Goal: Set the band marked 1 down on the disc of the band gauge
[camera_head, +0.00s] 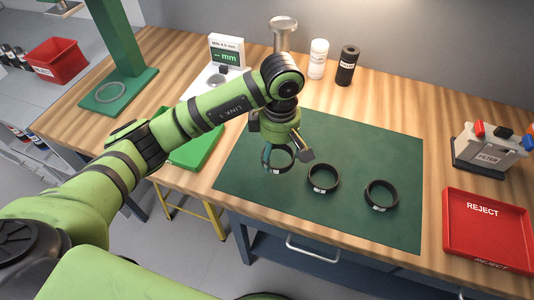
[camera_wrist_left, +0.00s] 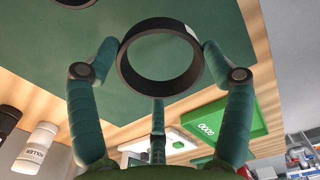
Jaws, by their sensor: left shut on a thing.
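My left gripper (camera_head: 286,154) is shut on a black band (camera_head: 279,160), held over the green mat. In the left wrist view the fingers (camera_wrist_left: 160,55) grip this band (camera_wrist_left: 122,72) from both sides; it bears a white mark, too unclear to read. The band gauge (camera_head: 226,50) stands behind my left arm, with a small display and a disc (camera_head: 219,80) on its white base, partly hidden by the arm. The gauge also shows in the left wrist view (camera_wrist_left: 172,142). The held band is apart from the disc. My right gripper is not in view.
Two more black bands (camera_head: 323,191) (camera_head: 381,208) lie on the mat (camera_head: 385,150). A green tray (camera_head: 195,155) lies partly under my arm. A red reject tray (camera_head: 490,240) and a meter (camera_head: 485,155) are at right. White (camera_head: 318,60) and black (camera_head: 347,66) bottles stand behind.

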